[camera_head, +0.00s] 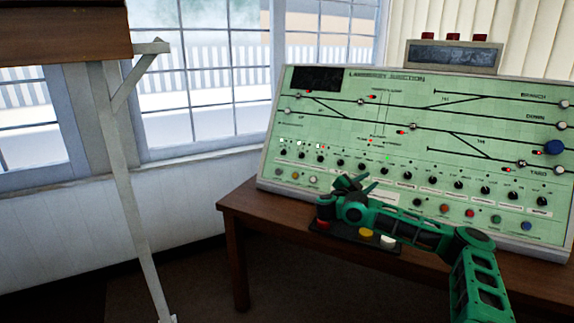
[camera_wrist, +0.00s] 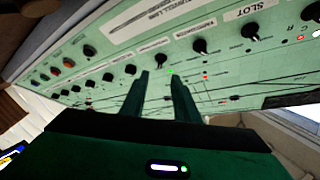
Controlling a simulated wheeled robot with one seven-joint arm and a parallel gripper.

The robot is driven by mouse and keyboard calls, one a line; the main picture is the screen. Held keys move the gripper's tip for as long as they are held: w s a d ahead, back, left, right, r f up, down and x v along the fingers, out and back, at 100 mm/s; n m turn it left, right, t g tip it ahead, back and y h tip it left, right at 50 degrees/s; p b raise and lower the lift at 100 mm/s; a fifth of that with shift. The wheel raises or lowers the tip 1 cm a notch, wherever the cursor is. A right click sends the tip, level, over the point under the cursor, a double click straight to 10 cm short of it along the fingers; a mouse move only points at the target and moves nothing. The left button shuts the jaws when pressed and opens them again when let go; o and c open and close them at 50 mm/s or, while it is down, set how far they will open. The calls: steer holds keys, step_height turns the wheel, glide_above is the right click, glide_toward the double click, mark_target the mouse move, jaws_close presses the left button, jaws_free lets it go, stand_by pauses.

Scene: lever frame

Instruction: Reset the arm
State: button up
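My green arm reaches in from the lower right of the head view, and my gripper (camera_head: 350,183) is in front of the lower left part of the green signal panel (camera_head: 340,105). In the wrist view my gripper (camera_wrist: 163,78) has two dark fingers standing apart with a gap between them. I see nothing held in the gap. The panel (camera_wrist: 130,50) fills the upper wrist view, with a row of black rotary knobs (camera_wrist: 161,60). One knob shows just beyond the fingertips, near a small green light. I cannot tell whether the fingers touch the panel.
The panel stands on a brown wooden table (camera_head: 250,207). A small box with red and yellow buttons (camera_head: 366,233) lies below my arm. A grey display unit (camera_head: 455,55) sits on top of the panel. A wooden shelf (camera_head: 60,35) with a pale bracket is at left, before windows.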

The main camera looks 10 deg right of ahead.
steer(key=w+a+r+n+t+y, duration=0.25)
steer(key=a+n+t+y, duration=0.2)
steer(key=a, duration=0.45)
steer(key=w+a+r+n+t+y, duration=0.1)
steer(key=w+a+n+t+y, duration=0.4)
steer(key=a, duration=0.5)
steer(key=s+a+f+n+g+y, duration=0.45)
steer(key=a+f+n+y, duration=0.35)
steer(key=a+n, duration=0.3)
steer(key=s+d+f+g+h, duration=0.1)
steer(key=s+d+f+g, duration=0.15)
steer(key=s, duration=0.25)
steer(key=s+d+f+g+h, duration=0.1)
steer(key=s+d+g, duration=0.15)
steer(key=s, duration=0.25)
steer(key=s+d+r+m+g+h, duration=0.1)
steer(key=s+d+r+g, duration=0.15)
steer(key=s+d, duration=0.55)
steer(key=s+d+r+m+g+h, duration=0.1)
steer(key=s+d+r+g+h, duration=0.3)
steer(key=s, duration=0.6)
steer(key=s+r+m+g+y, duration=0.1)
steer(key=s+r+m+y, duration=0.1)
steer(key=s, duration=1.2)
steer(key=s+d+r+m+g+y, duration=0.1)
steer(key=s+r+m+y, duration=0.2)
steer(key=s, duration=1.2)
steer(key=shift+s+r+m+g, duration=0.25)
steer(key=shift+m+g, duration=0.1)
steer(key=shift+m, duration=0.6)
